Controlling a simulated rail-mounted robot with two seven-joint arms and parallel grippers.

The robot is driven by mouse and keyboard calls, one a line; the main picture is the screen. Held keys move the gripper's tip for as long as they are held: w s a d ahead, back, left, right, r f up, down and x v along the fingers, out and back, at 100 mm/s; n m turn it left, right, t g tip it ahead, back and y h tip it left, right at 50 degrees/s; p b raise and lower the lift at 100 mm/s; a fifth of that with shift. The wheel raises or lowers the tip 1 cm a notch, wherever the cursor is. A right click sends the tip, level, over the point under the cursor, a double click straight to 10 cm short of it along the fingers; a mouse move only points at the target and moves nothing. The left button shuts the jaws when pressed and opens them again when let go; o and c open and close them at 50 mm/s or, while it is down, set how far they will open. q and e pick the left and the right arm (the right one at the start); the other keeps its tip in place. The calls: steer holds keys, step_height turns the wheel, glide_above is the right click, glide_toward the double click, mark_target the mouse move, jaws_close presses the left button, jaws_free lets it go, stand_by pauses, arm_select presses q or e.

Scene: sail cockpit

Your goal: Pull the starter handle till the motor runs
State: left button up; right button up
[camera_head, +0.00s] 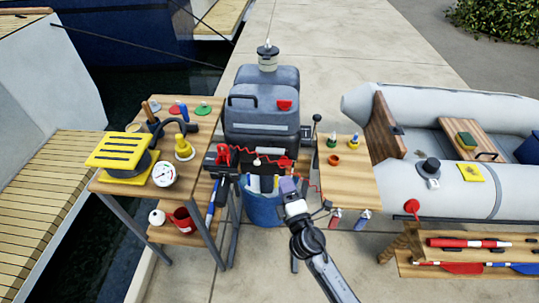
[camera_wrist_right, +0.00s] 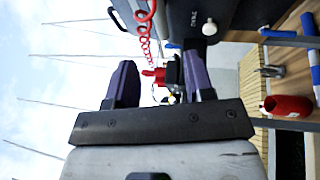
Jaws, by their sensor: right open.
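The outboard motor (camera_head: 262,115) stands upright in the middle of the head view, with a dark grey cowl. A small pale knob (camera_head: 257,161) sits on its front; a white knob on a dark stem (camera_wrist_right: 209,28) shows in the right wrist view. I cannot tell for sure which part is the starter handle. My right gripper (camera_head: 287,186) is in front of and below the motor's front face. In the right wrist view its two purple-grey fingers (camera_wrist_right: 160,85) are apart, with nothing held between them. My left gripper is not in view.
A blue bucket (camera_head: 262,208) stands below. A wooden table (camera_head: 208,109) with a yellow-topped reel (camera_head: 120,151) is left; a small wooden table (camera_head: 345,185) and an inflatable boat (camera_head: 450,182) are right.

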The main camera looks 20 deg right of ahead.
mark_target(272, 151)
steer(key=w, duration=0.4)
steer(key=w+r+b, duration=0.1)
steer(key=w, duration=0.3)
steer(key=w+r+b, duration=0.1)
steer(key=w, duration=0.3)
steer(key=shift+w+d+r, duration=0.2)
steer(key=shift+w, duration=0.2)
jaws_close()
